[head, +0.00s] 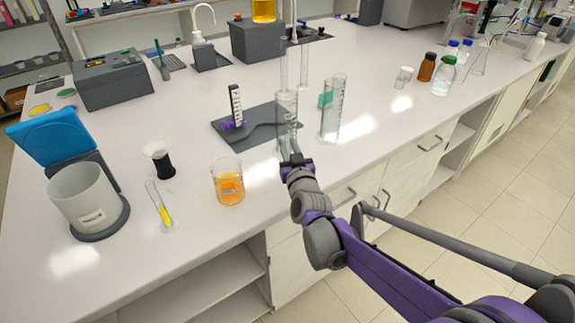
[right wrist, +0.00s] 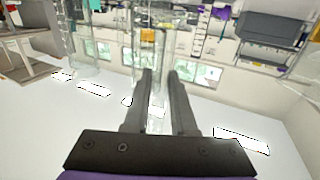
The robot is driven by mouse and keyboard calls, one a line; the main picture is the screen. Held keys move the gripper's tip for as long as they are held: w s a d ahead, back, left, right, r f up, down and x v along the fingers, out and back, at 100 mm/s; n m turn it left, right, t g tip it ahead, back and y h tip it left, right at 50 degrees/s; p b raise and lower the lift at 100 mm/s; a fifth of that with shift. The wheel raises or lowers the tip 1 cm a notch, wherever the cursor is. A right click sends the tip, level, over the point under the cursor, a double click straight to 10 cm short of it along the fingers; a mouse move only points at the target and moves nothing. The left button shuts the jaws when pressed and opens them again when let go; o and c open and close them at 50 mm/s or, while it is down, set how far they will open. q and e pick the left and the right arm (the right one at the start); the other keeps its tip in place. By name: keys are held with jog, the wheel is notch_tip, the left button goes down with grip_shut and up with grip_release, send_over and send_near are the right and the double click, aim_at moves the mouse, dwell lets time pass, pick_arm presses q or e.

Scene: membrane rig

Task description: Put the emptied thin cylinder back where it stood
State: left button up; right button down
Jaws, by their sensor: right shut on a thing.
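A clear glass graduated cylinder (head: 287,108) stands upright, or nearly so, at the right edge of the dark grey stand plate. My right gripper (head: 296,159) is at its lower part from the front and is shut on it. It looks empty. In the right wrist view the two fingers (right wrist: 160,74) have clear glass between them. I cannot tell whether its base touches the bench or plate. Other clear cylinders (head: 331,122) stand just to its right, and thin clear tubes (head: 304,70) rise behind. My left gripper is not in view.
The dark stand plate (head: 232,138) carries a small upright scale (head: 235,104). A beaker of orange liquid (head: 228,186) stands front left, with a tilted tube holding yellow liquid (head: 161,208) further left. Bottles (head: 442,77) stand back right. The bench front right of the gripper is clear.

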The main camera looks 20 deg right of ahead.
jog(key=shift+s+f, duration=0.1)
jog(key=shift+f, duration=0.85)
jog(key=shift+f+b, duration=0.3)
jog(key=shift+f, duration=1.55)
jog(key=shift+f, duration=0.2)
jog(key=c, duration=0.7)
grip_release()
jog(key=shift+c, duration=0.2)
jog(key=shift+r, duration=0.1)
